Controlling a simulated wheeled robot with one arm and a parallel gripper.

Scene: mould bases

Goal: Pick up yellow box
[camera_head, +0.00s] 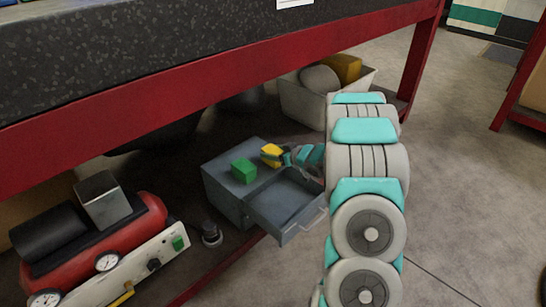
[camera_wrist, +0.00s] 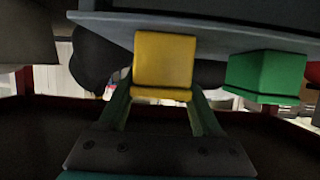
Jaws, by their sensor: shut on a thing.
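The yellow box (camera_head: 271,154) is a small block at the top right of a grey drawer cabinet (camera_head: 218,180) in the head view. My gripper (camera_head: 283,157) reaches it from the right and is shut on it. In the wrist view the yellow box (camera_wrist: 164,62) sits between the two fingers of my gripper (camera_wrist: 162,100). The wrist picture appears upside down, with the grey cabinet surface (camera_wrist: 200,32) along its upper edge. I cannot tell whether the box touches that surface.
A green box (camera_head: 244,170) stands on the cabinet, left of the yellow one. The cabinet's drawer (camera_head: 285,205) is pulled open. A red compressor (camera_head: 100,240) is at lower left. A pale bin (camera_head: 302,103) stands behind. A red-edged bench (camera_head: 200,95) hangs overhead.

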